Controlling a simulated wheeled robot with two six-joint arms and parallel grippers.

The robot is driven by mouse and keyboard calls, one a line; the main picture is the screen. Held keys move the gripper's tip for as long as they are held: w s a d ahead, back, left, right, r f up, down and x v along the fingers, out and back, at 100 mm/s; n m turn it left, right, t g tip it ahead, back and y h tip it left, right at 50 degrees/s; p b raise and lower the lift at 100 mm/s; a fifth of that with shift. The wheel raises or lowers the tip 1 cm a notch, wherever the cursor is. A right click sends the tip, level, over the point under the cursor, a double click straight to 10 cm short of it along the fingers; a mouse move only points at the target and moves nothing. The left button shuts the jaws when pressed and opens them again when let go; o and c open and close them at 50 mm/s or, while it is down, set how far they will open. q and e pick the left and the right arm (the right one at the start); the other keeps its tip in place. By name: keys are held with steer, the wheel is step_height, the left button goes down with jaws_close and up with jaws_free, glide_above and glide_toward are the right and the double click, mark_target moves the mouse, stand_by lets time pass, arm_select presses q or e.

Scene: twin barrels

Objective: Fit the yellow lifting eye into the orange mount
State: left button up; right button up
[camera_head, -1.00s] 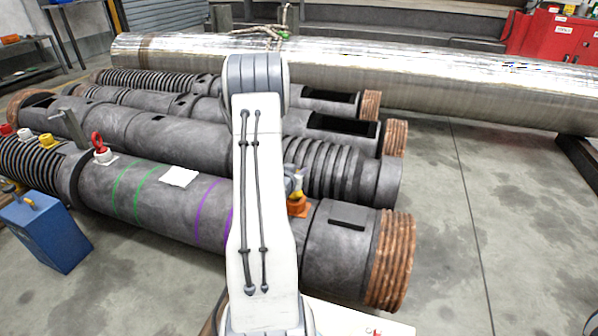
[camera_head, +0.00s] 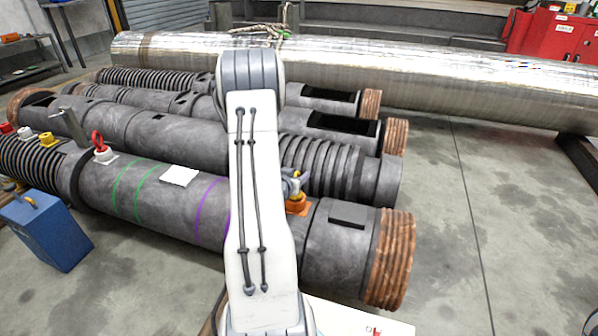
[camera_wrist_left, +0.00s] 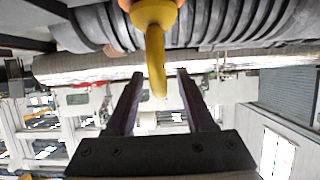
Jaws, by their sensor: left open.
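The yellow lifting eye (camera_head: 303,179) is at the orange mount (camera_head: 296,206) on the nearest grey barrel, partly hidden behind my left arm and gripper. In the left wrist view, the yellow eye (camera_wrist_left: 155,45) shows large, its ring seen edge-on and its round base against the orange mount (camera_wrist_left: 125,4). Its base looks to be in the mount, but full seating is hidden. My left gripper (camera_wrist_left: 160,74) is open, with a dark finger on each side of the ring and gaps visible. It also shows small in the head view (camera_head: 291,184). My right gripper is not in view.
A red lifting eye (camera_head: 98,140) stands in a white mount on the same barrel. A yellow mount (camera_head: 48,140) sits farther left. A blue box (camera_head: 45,230) stands on the floor at left. A large shiny cylinder (camera_head: 450,75) lies behind. The floor at right is clear.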

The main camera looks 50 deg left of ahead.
arm_select(q)
steer(key=p+v, duration=0.1)
steer(key=v, duration=0.7)
steer(key=shift+p, duration=0.4)
steer(key=shift+w, duration=0.15)
